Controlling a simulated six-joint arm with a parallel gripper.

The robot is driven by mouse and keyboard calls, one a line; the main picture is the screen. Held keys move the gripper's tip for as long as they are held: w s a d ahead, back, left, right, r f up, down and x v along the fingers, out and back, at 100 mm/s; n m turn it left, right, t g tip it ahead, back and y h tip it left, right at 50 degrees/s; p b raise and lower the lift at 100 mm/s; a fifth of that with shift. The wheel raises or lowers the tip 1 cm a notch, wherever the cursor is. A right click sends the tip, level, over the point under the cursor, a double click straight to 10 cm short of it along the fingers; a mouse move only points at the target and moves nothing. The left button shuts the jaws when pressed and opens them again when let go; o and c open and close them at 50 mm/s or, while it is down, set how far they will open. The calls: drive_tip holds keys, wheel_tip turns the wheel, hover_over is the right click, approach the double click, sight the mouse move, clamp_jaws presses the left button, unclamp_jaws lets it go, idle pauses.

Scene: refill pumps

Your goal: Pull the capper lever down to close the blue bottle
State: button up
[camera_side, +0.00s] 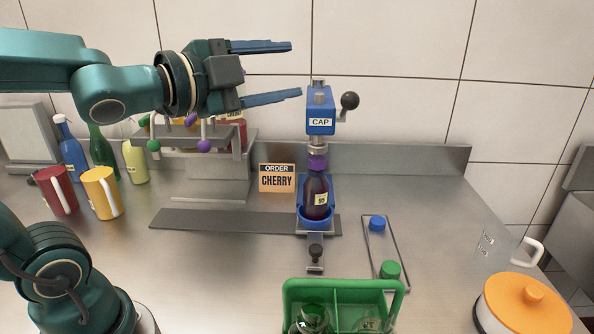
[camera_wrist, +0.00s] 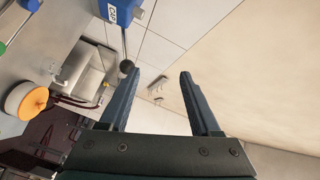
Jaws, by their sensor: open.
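The blue capper head marked CAP (camera_side: 320,122) stands on its post; its blue body also shows in the wrist view (camera_wrist: 121,8). Its lever ends in a black ball knob (camera_side: 350,100), out to the right and raised; the knob also shows in the wrist view (camera_wrist: 127,67), by the left fingertip. Under the head, a dark purple bottle (camera_side: 317,196) with a purple cap (camera_side: 317,162) stands upright in a blue holder (camera_side: 317,222). My gripper (camera_side: 296,70) is open and empty, left of and above the capper head; both fingers show in the wrist view (camera_wrist: 159,73).
A blue bottle (camera_side: 72,155) stands at the back left among other bottles, behind two mugs. An ORDER CHERRY card (camera_side: 277,178) is left of the capper. A green crate (camera_side: 340,291) with glass bottles is in front. An orange-lidded pot (camera_side: 527,293) is at right.

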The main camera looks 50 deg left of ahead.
wheel_tip(320, 180, up, 2)
drive_tip(key=w+d+m+t+h, duration=0.1)
drive_tip(key=w+d+m+h, duration=0.1)
drive_tip(key=m+h, duration=0.35)
drive_tip(key=m+g+h, duration=0.4)
drive_tip(key=m+h, duration=0.1)
drive_tip(key=m, duration=0.6)
approach(353, 98)
drive_tip(key=w, duration=0.2)
drive_tip(key=x, duration=1.1)
drive_tip(key=shift+w+d+f, duration=0.1)
drive_tip(key=shift+d+f, duration=0.05)
drive_tip(key=shift+f, duration=0.25)
clamp_jaws()
drive_tip(key=shift+r, duration=0.25)
